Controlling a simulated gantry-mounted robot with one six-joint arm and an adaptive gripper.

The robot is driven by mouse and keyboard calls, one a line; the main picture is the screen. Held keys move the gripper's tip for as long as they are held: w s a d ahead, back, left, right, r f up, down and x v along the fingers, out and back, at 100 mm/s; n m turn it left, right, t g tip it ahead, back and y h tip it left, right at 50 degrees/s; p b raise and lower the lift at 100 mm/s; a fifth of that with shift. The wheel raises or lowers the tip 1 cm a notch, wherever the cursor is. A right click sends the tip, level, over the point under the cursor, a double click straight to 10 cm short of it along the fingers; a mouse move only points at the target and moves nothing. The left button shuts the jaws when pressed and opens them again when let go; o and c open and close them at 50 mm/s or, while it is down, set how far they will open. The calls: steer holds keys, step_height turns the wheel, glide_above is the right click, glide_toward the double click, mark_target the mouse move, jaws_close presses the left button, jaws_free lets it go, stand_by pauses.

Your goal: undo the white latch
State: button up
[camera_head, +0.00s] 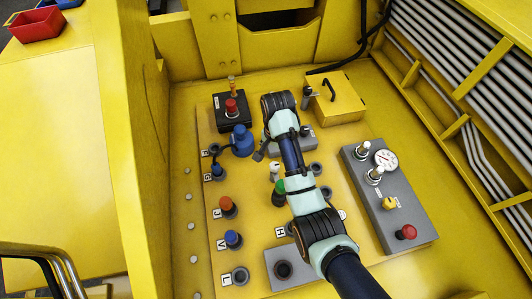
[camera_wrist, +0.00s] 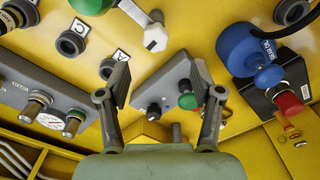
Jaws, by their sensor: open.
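The white latch (camera_wrist: 155,38) shows at the top middle of the wrist view as a white piece with a pale, angular end beside a grey cylinder. In the head view a small white piece (camera_head: 275,167) that looks like it stands just left of my arm. My gripper (camera_wrist: 160,88) is open and empty, its two dark fingers spread apart. The latch lies beyond the fingertips in the wrist view, apart from them. In the head view my arm hides most of the gripper.
A grey box (camera_wrist: 158,85) with black and green knobs shows between my fingers. A blue capped part (camera_wrist: 240,50) and a red button (camera_wrist: 290,104) are at the right. A grey gauge panel (camera_head: 400,205) and a yellow lidded box (camera_head: 338,98) stand nearby.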

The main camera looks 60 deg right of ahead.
mark_target(275, 165)
steer(key=shift+s+d+f, duration=0.15)
steer(key=shift+s+d, duration=0.05)
steer(key=shift+s, duration=0.05)
steer(key=shift+a+f, duration=0.1)
steer(key=shift+a, duration=0.1)
step_height(275, 165, down, 8)
steer(key=shift+a+r, duration=0.15)
steer(key=c, duration=1.1)
steer(key=shift+c, duration=0.2)
